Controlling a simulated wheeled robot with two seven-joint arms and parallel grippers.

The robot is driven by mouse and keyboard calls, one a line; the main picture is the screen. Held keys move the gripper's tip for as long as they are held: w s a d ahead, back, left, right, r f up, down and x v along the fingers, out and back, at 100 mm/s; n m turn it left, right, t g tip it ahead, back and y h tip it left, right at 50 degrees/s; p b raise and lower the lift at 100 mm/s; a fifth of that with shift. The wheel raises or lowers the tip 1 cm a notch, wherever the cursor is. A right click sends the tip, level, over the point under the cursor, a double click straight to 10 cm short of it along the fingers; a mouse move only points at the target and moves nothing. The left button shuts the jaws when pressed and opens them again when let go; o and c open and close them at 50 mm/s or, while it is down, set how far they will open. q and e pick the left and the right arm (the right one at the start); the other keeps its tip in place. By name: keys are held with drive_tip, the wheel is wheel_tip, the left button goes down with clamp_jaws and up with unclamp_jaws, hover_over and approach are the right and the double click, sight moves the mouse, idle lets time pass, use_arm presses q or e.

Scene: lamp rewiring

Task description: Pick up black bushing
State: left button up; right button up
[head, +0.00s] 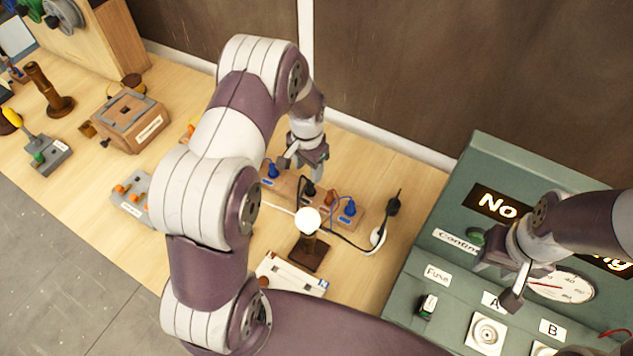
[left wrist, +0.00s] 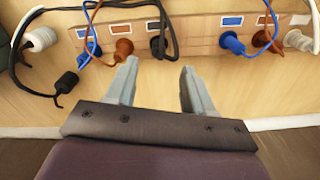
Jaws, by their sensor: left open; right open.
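The black bushing (head: 308,190) sits in a wooden strip (head: 290,186) between a blue and a brown bushing, with a black cable at it. In the left wrist view the black bushing (left wrist: 157,46) lies just beyond the gap between my left fingertips. My left gripper (head: 304,165) is open and empty, above the strip's back side; it also shows in the left wrist view (left wrist: 158,68). Nothing is between its fingers. My right gripper (head: 500,281) is open and empty over the green control panel (head: 408,268), well away from the bushing.
A brown bushing (left wrist: 122,48) stands close beside the left finger in the wrist view; a blue bushing (left wrist: 232,43) is on the other side. Loose cables and a black plug (left wrist: 67,82) lie nearby.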

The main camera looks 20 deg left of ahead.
sight(310, 185)
use_arm(q)
wheel_tip(310, 185, down, 3)
drive_tip(key=shift+s+a+r+p, duration=0.15)
drive_tip(key=shift+p, duration=0.15)
drive_tip(key=f+p, duration=0.1)
drive_tip(key=f, duration=0.2)
drive_tip(key=f+p, duration=0.1)
drive_tip(key=f, duration=0.1)
drive_tip(key=shift+w+d+f+p, duration=0.1)
drive_tip(key=shift+w+d+p, duration=0.25)
drive_tip(key=shift+w+d, duration=0.05)
drive_tip(key=shift+a+f, duration=0.15)
drive_tip(key=shift+f, duration=0.3)
drive_tip(key=c, duration=0.9)
use_arm(e)
wheel_tip(310, 185, up, 4)
drive_tip(key=shift+f, duration=0.1)
use_arm(q)
drive_tip(key=shift+r, duration=0.1)
